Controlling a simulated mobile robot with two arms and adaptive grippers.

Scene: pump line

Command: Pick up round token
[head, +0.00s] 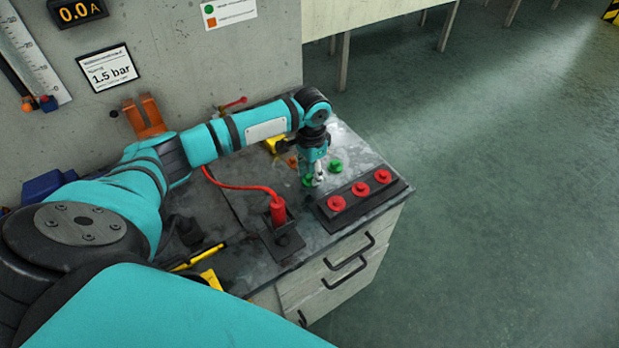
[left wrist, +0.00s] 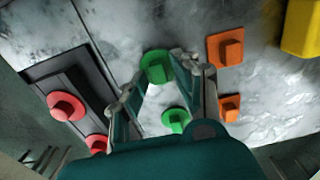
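My left gripper (head: 315,178) points down over the worktop. In the left wrist view its two fingers (left wrist: 157,78) are apart, with nothing clasped. One round green token (left wrist: 157,66) shows beyond and between the fingertips; I cannot tell whether they touch it. A second round green token (left wrist: 176,120) lies nearer the palm, partly covered by the gripper. In the head view one green token (head: 336,166) is clear to the right of the gripper, and another (head: 306,183) is partly hidden by it. My right gripper is in neither view.
A dark rack (head: 400,187) with round red tokens (head: 361,189) stands at the worktop's front right. Square orange tokens (left wrist: 225,47) lie beside the green ones, near a yellow object (left wrist: 300,27). A red plug (head: 278,211) with a cable stands left of the rack.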

